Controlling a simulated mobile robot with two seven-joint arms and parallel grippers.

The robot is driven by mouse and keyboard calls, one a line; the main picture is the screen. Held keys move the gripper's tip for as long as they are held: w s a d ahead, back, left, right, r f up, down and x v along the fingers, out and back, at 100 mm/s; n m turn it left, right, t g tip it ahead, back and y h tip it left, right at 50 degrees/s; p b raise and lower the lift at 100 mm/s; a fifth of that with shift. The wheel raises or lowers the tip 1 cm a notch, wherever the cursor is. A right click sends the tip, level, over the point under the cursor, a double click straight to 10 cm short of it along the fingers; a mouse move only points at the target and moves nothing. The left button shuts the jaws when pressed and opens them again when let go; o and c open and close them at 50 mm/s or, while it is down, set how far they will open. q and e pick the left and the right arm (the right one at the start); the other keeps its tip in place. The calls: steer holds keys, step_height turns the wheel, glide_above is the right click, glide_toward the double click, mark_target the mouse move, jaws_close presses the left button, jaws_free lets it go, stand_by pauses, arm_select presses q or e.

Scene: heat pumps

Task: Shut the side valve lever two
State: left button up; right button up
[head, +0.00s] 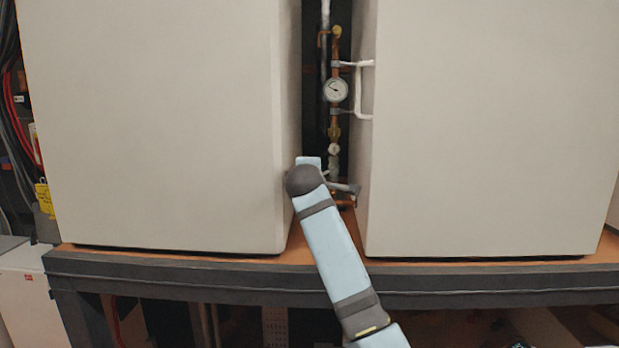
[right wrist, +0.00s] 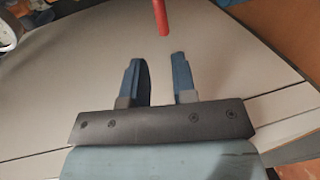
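A red lever (right wrist: 161,16) shows at the top of the right wrist view, its lower end just beyond my fingertips. My right gripper (right wrist: 158,61) is open, with two dark blue fingers apart and nothing between them. The lever end is roughly in line with the gap, and no contact shows. In the head view my right arm reaches into the gap between two big cabinets, where a vertical pipe (head: 334,132) carries valve fittings. The red lever cannot be made out there, and my arm hides part of the gap. My left gripper is in neither view.
The left cabinet (head: 155,120) and right cabinet (head: 490,130) wall in the narrow gap. A round gauge (head: 336,90) and a white handle-like pipe (head: 361,90) are above my arm. The cabinets stand on a dark-edged bench (head: 480,278).

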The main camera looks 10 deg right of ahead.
steer(key=s+a+p, duration=0.1)
steer(key=s+p, duration=0.6)
steer(key=s, duration=0.9)
steer(key=shift+a, duration=0.4)
